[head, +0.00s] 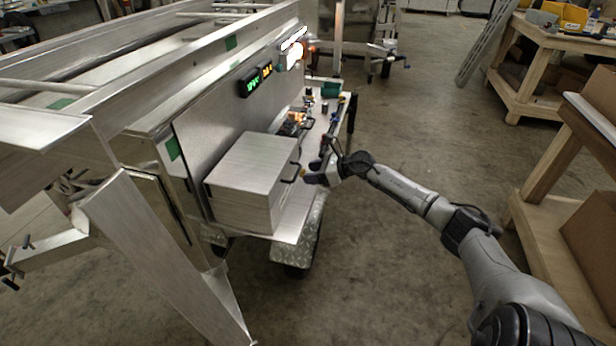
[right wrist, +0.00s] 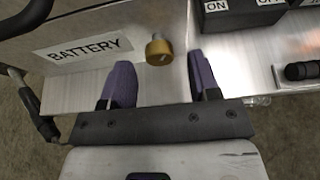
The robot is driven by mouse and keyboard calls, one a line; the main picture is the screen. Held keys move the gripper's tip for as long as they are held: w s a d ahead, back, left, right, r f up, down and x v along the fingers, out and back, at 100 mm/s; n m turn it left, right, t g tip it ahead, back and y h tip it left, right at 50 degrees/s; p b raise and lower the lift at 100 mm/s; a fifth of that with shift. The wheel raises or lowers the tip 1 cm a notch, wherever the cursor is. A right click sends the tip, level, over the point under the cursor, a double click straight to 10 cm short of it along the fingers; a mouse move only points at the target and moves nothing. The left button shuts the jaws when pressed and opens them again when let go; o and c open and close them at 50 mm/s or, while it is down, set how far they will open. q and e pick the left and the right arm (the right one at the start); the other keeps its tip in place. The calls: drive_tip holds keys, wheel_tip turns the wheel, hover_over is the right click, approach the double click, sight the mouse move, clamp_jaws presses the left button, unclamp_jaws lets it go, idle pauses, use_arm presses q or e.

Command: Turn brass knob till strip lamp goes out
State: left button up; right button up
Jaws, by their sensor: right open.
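The brass knob (right wrist: 158,50) shows in the right wrist view as a short round gold knob with a small dark mark, beside a white BATTERY label (right wrist: 83,49). My right gripper (right wrist: 161,76) is open, with one purple finger on each side of the knob's line. The knob lies near the fingertips with a gap on both sides; contact is not visible. In the head view my right gripper (head: 316,178) is at the metal box's right side. A strip lamp (head: 294,38) glows white high on the trailer. My left gripper is not in view.
A metal box (head: 250,180) with a dark handle stands on the trailer's side shelf. Small items (head: 294,122) lie behind it. A black switch box (right wrist: 240,12) marked ON is right of the knob. Wooden benches (head: 560,60) stand at right; the floor between is clear.

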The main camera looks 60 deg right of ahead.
drive_tip(key=shift+x, duration=0.9)
